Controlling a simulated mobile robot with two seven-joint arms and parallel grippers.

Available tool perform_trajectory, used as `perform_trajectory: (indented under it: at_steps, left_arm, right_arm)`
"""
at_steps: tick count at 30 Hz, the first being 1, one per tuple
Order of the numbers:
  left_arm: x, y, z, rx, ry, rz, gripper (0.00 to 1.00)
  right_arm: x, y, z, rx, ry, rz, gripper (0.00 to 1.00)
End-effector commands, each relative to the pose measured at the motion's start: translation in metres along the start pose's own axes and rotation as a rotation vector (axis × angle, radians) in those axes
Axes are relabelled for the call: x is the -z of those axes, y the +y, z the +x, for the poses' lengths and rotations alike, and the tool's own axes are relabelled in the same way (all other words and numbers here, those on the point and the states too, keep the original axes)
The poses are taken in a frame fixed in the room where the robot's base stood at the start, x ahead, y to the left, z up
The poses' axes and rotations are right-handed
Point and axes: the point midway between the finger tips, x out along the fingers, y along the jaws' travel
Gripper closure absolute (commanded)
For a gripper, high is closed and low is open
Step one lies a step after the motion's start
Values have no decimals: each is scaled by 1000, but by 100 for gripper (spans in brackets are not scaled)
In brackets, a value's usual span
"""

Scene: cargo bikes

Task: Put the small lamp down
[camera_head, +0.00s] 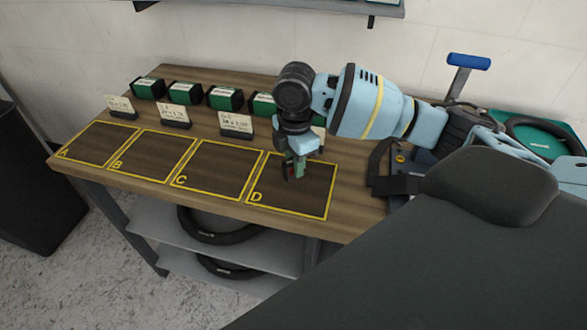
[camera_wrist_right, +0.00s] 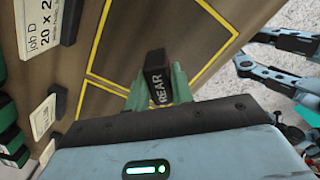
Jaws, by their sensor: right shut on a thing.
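The small lamp (camera_wrist_right: 157,77) is a dark block marked REAR, held between the green-tipped fingers of my right gripper (camera_wrist_right: 160,90) in the wrist view. In the head view my right gripper (camera_head: 294,165) points down over the yellow-outlined area D (camera_head: 318,190), shut on the lamp, whose red part (camera_head: 291,172) shows. The lamp is close over the bench; I cannot tell whether it touches the wood. Dark and light-blue parts, perhaps of my left gripper (camera_wrist_right: 275,57), show at the right of the wrist view; its jaws cannot be judged.
Outlined areas A (camera_head: 95,144), B (camera_head: 150,155) and C (camera_head: 215,170) on the wooden bench (camera_head: 345,215) are empty. Job cards (camera_head: 236,125) and green-and-black boxes (camera_head: 225,98) line the back. A blue-handled tool (camera_head: 467,62) stands at the right. Tyres (camera_head: 215,232) lie on the shelf below.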

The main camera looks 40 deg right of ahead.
Motion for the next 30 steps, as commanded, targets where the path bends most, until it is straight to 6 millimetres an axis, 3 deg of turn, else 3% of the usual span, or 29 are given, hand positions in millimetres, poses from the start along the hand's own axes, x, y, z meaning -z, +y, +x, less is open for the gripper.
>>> perform_trajectory:
  at_steps: [8, 16, 28, 29, 30]
  left_arm:
    - [-1, -1, 0, -1, -3, 5, 64]
    - [-3, -1, 1, -2, -5, 6, 64]
    - [-1, -1, 0, -1, -3, 6, 64]
    - [-1, -1, 0, -1, -3, 6, 64]
    - [-2, -1, 0, -1, -3, 6, 64]
  right_arm:
    - [-4, 9, 0, -1, 0, 3, 99]
    - [-4, 8, 34, -2, 0, 0, 99]
    - [-4, 8, 38, -2, 1, 0, 99]
    - [-4, 8, 38, -3, 1, 1, 74]
    - [-4, 8, 38, -3, 1, 0, 69]
